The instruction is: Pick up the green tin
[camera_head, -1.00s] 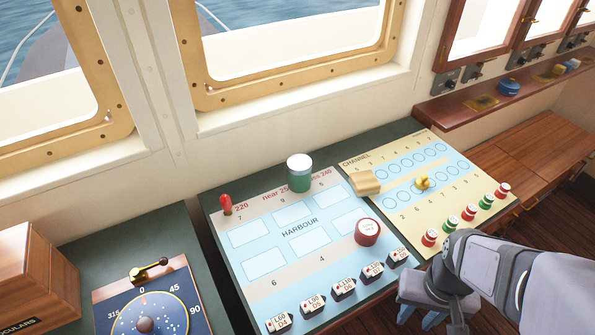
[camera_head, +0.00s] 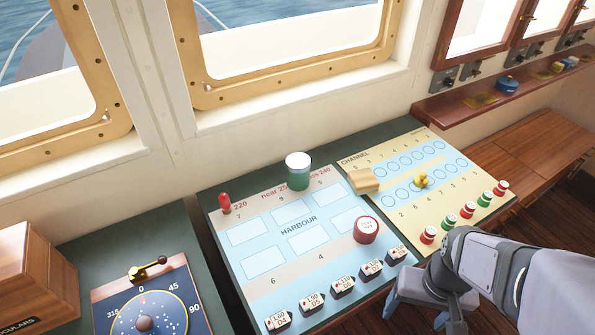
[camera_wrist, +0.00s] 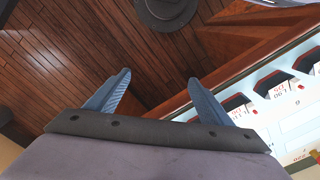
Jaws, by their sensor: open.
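The green tin (camera_head: 298,171), with a white lid and a green lower band, stands upright at the back edge of the blue HARBOUR board (camera_head: 299,240) in the head view. My gripper (camera_head: 434,318) is low at the front right, beside the desk's front edge and well apart from the tin. In the wrist view my gripper (camera_wrist: 158,92) shows two blue fingers spread apart with nothing between them. The wrist view shows the wooden floor and the desk edge; the tin is not in it.
A red round tin (camera_head: 367,230) and several labelled blocks (camera_head: 343,287) are on the HARBOUR board. A red peg (camera_head: 225,203) stands left of the green tin. A tan block (camera_head: 363,181) and several red and green pieces (camera_head: 467,210) are on the yellow board. A wooden box (camera_head: 33,275) is far left.

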